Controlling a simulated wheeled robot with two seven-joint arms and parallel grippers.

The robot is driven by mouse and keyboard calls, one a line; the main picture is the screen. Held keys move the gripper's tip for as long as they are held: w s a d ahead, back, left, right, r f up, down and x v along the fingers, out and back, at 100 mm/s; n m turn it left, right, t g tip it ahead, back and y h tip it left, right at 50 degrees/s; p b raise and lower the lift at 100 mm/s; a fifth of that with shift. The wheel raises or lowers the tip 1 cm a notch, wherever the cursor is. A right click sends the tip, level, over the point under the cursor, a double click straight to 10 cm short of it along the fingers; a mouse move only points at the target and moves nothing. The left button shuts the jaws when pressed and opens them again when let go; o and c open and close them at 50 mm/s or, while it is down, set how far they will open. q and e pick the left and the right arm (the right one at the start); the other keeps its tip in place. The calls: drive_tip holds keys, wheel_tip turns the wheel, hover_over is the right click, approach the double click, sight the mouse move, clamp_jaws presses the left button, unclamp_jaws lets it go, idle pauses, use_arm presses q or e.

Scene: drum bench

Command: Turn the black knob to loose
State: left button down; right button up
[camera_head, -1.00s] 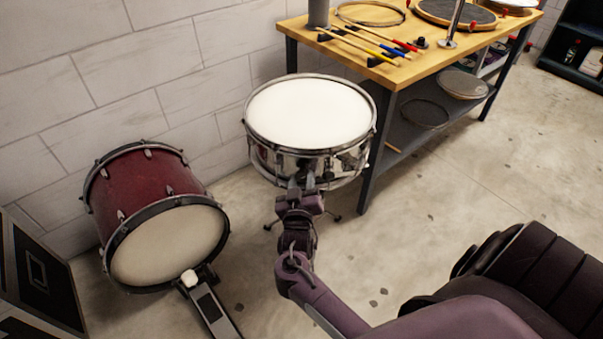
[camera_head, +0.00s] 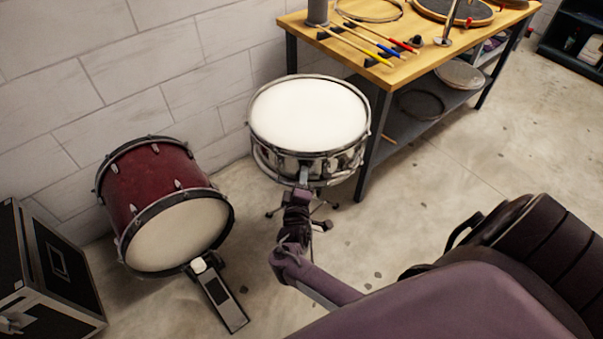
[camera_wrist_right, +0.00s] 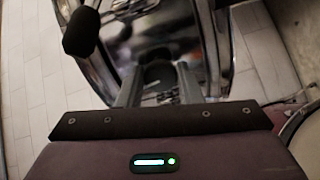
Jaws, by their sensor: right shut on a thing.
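The snare drum (camera_head: 308,113) has a white head and a chrome shell and stands on a low stand. My right gripper (camera_head: 304,177) is at the near side of its shell, just below the rim. In the right wrist view, the fingers of my right gripper (camera_wrist_right: 158,85) are shut on a dark rounded piece, the black knob (camera_wrist_right: 157,71), against the chrome shell. The knob is mostly hidden between the fingers, so its turn cannot be read. In the head view the gripper hides it. My left gripper is not in view.
A black cylindrical end piece (camera_wrist_right: 81,32) stands close to the upper left of my right fingers. A red bass drum (camera_head: 160,190) with a pedal (camera_head: 218,298) is at left, beside a black case (camera_head: 60,270). A wooden workbench (camera_head: 440,55) stands behind right. Floor at right is open.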

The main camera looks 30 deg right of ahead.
drive_tip(key=n+h+p, duration=0.1)
drive_tip(key=n+p, duration=0.3)
drive_tip(key=n, duration=1.3)
drive_tip(key=shift+w+a+n, duration=0.1)
drive_tip(key=shift+a+n, duration=0.05)
drive_tip(key=shift+n, duration=0.25)
idle(0.4)
drive_tip(key=o, duration=0.9)
drive_tip(key=shift+o, duration=0.2)
drive_tip(key=p+v, duration=0.1)
drive_tip(key=v, duration=0.6)
drive_tip(key=shift+s+a+p, duration=0.25)
drive_tip(key=shift+a+p, duration=0.05)
